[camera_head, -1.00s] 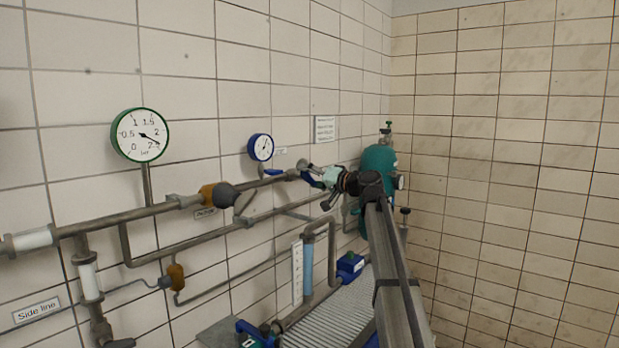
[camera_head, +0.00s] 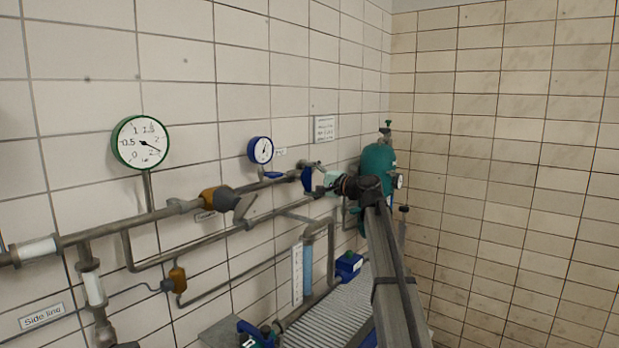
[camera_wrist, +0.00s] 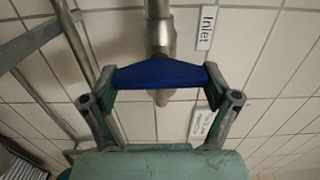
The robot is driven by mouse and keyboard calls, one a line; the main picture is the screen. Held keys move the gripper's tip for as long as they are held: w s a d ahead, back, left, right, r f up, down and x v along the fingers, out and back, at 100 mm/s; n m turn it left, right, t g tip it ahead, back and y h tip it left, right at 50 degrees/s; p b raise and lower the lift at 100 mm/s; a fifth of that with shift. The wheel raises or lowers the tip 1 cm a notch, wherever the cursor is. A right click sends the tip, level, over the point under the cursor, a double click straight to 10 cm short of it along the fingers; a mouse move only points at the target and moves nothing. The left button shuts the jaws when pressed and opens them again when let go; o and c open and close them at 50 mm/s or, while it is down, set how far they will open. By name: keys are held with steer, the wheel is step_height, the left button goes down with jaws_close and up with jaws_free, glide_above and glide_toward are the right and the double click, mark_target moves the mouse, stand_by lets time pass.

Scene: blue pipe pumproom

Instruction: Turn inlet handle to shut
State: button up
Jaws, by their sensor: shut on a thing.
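The blue inlet handle (camera_wrist: 160,75) is a bar on a grey metal pipe fitting, beside a label reading "Inlet" (camera_wrist: 206,27) in the wrist view. My gripper (camera_wrist: 162,80) is shut on it, with one finger at each end of the bar. The bar lies across the wrist picture, crosswise to the pipe behind it. In the head view the blue handle (camera_head: 307,180) looks nearly upright, with my gripper (camera_head: 318,184) at its right side. My fingers hide part of it there.
A green-rimmed gauge (camera_head: 141,142) and a blue-rimmed gauge (camera_head: 260,150) are left of the handle. A grey lever on a brass valve (camera_head: 221,198) is on the same pipe. A green tank (camera_head: 377,161) stands close behind my wrist. A sign (camera_head: 324,129) hangs above.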

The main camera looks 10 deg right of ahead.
stand_by(0.6)
steer(key=o, duration=0.9)
steer(key=v, duration=1.2)
